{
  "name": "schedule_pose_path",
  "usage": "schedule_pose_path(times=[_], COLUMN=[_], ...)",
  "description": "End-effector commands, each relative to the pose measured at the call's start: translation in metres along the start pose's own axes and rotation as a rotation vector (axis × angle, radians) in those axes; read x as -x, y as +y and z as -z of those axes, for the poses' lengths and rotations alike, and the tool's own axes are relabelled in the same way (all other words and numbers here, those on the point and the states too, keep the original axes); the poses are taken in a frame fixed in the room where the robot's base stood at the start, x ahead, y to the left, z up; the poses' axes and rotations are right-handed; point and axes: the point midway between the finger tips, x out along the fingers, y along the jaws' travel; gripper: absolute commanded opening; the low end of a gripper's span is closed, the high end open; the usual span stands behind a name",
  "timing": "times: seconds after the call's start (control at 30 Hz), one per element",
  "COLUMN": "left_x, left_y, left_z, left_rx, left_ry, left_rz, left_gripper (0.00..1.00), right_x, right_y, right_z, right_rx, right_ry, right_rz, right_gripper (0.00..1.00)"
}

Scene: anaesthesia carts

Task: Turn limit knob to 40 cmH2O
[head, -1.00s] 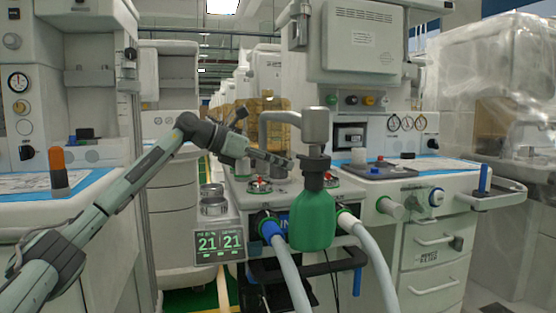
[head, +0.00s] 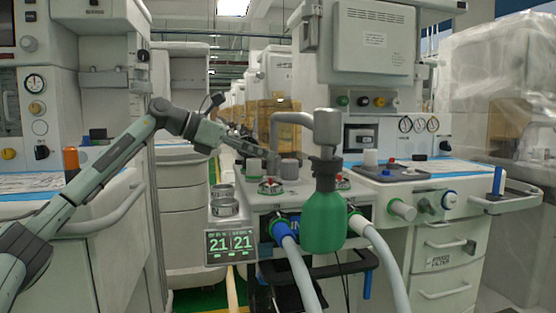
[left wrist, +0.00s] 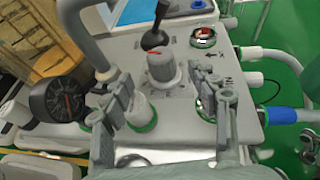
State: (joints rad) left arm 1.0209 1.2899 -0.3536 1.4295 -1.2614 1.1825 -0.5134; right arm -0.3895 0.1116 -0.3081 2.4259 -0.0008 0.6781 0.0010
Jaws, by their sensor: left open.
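The limit knob (left wrist: 163,68) is a grey upright cylinder with a red pointer line on its top, on the cart's light grey panel. In the head view the grey knob (head: 290,168) stands left of the green breathing bag (head: 323,215). My left gripper (head: 268,160) is just left of the knob, tilted down. In the left wrist view my left gripper (left wrist: 165,90) is open and empty. Its two fingers are to either side of the knob, which shows between and just beyond the tips. I cannot read the scale around the knob. My right gripper is not in view.
A round black gauge (left wrist: 62,100) is left of the fingers. A black-tipped lever (left wrist: 155,35) stands behind the knob, and a red-topped valve (left wrist: 203,37) is at its right. Hoses (head: 298,275) hang below.

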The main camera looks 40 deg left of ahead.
Motion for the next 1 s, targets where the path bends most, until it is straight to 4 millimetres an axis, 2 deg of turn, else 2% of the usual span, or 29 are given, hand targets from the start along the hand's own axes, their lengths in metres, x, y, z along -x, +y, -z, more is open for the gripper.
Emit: schedule_pose_path(times=[0.1,0.3,1.0], left_x=[0.020,0.034,0.036], left_y=[0.001,0.000,0.000], left_z=[0.001,0.000,-0.001], left_rx=[0.001,-0.001,-0.001], left_ry=[0.002,0.001,-0.001], left_rz=[-0.003,0.000,0.000], left_gripper=[0.60,0.60,0.60], right_x=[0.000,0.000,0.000], right_y=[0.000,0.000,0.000], right_z=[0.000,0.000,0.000], right_rx=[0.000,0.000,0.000], right_ry=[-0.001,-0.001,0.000], right_rz=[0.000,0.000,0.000], right_gripper=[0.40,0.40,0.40])
